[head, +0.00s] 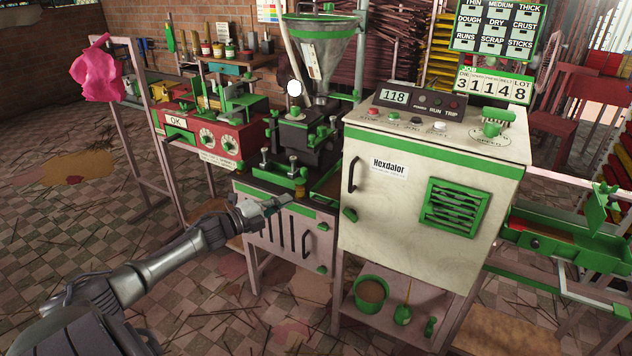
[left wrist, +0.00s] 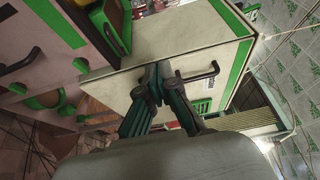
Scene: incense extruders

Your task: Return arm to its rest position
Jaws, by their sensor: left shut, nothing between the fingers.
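My left arm comes in from the lower left of the head view. Its left gripper (head: 274,206) is in front of the extruder (head: 290,225), close to the grey lower cabinet's top edge. In the left wrist view the left gripper (left wrist: 150,80) has its fingertips together with nothing between them. Behind it there is the cream Hexdalor cabinet (left wrist: 210,50), which also shows in the head view (head: 400,200). I cannot tell whether the fingers touch anything. My right gripper is in neither view.
The Hexdalor cabinet has a black handle (head: 353,174) and a green vent (head: 453,207). A green bucket (head: 371,292) stands on its lower shelf. A red machine (head: 215,135) is at the left, beside a rack with a pink cloth (head: 97,70).

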